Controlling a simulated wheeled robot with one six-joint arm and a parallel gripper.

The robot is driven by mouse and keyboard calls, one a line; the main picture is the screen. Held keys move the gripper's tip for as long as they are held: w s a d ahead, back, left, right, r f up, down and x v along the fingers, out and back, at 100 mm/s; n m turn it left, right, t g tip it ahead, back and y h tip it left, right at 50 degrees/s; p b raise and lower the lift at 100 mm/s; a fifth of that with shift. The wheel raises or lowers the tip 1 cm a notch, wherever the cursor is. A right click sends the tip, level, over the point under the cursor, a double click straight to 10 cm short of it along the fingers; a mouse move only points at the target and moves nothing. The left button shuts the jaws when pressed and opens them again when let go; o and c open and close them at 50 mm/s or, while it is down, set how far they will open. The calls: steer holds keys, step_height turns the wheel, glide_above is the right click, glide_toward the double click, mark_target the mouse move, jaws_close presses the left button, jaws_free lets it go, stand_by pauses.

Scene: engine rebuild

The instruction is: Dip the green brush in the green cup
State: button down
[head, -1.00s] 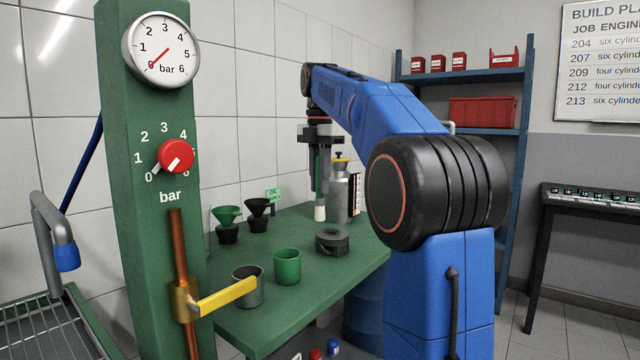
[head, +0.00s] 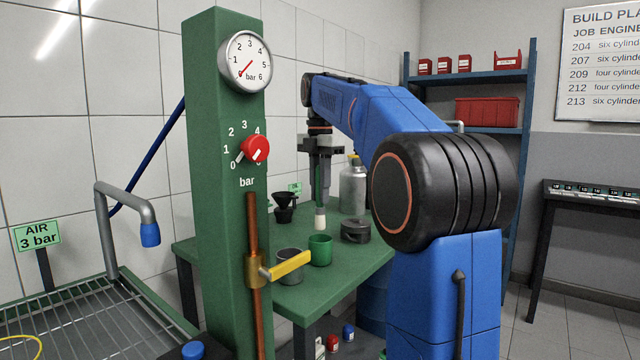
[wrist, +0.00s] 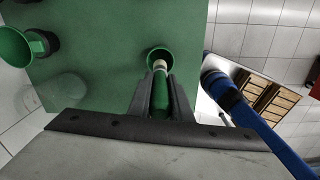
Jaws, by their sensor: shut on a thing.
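My gripper (head: 320,150) is shut on the green brush (head: 320,188), which hangs upright with its pale bristles down. The brush also shows between the fingers in the wrist view (wrist: 159,98). The green cup (head: 320,252) stands on the green table, just below the bristles in the head view. In the wrist view the bristle tip overlaps the opening of the green cup (wrist: 152,53). The tip appears above the rim in the head view; exactly how high I cannot tell.
A grey cup (head: 289,268) stands left of the green cup, partly behind a yellow lever (head: 290,266). A dark round part (head: 355,232) sits to the right, with a grey canister (head: 353,188) behind. A green column (head: 225,200) rises at the near left. A green funnel (wrist: 14,50) shows in the wrist view.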

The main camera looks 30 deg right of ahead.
mark_target(321, 213)
steer(key=shift+f, duration=4.25)
steer(key=shift+r, duration=4.9)
step_height(321, 213, up, 4)
steer(key=shift+s, duration=0.1)
